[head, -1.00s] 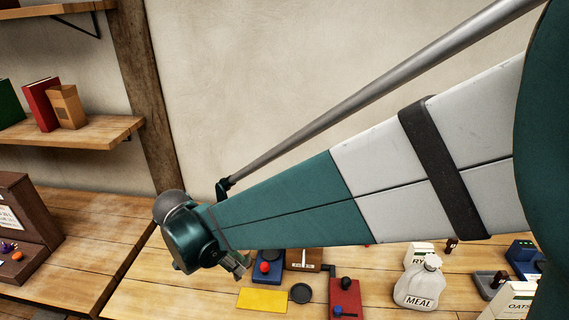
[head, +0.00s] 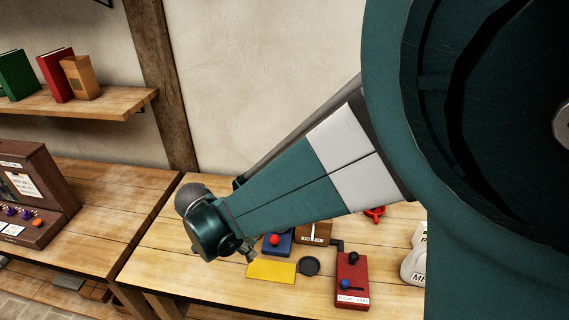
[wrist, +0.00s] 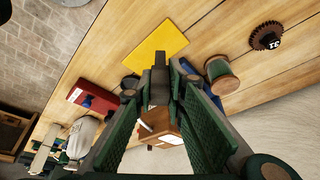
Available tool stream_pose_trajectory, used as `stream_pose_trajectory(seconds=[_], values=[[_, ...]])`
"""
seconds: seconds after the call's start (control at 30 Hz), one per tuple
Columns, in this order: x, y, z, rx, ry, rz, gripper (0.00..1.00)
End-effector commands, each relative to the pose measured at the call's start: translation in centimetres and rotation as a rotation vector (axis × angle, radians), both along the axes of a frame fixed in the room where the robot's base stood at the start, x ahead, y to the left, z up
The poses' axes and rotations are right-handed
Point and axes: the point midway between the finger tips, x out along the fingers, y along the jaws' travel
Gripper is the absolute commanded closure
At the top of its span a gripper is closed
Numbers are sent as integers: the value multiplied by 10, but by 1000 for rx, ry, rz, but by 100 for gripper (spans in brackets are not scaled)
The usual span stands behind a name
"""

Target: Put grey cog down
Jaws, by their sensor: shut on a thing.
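My gripper (wrist: 160,82) is shut on a narrow dark grey piece (wrist: 160,62), seen edge-on between the fingertips in the wrist view. It is likely the grey cog, but its teeth and face cannot be made out. In the head view my gripper (head: 250,252) is small and partly hidden by my wrist, at the upper left of a yellow sheet (head: 272,270). The yellow sheet also shows in the wrist view (wrist: 155,50), just beyond the fingertips. I cannot tell the height of the held piece above the bench.
A dark round disc (head: 309,266) and a red box (head: 352,282) lie right of the sheet. A blue box (head: 278,243) and brown box (head: 313,233) stand behind. The wrist view shows a dark cog (wrist: 265,37) and a wooden spool (wrist: 221,75). Bare bench (head: 190,275) lies left.

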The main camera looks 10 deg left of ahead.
Motion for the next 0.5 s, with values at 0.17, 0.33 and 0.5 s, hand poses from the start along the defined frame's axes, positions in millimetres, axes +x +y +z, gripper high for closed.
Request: stream_pose_trajectory(seconds=[0.17, 0.33, 0.5], values=[[1, 1, -16, 0, 0, 0, 94], [0, 1, -37, 0, 0, 0, 94], [0, 0, -52, 0, 0, 0, 94]])
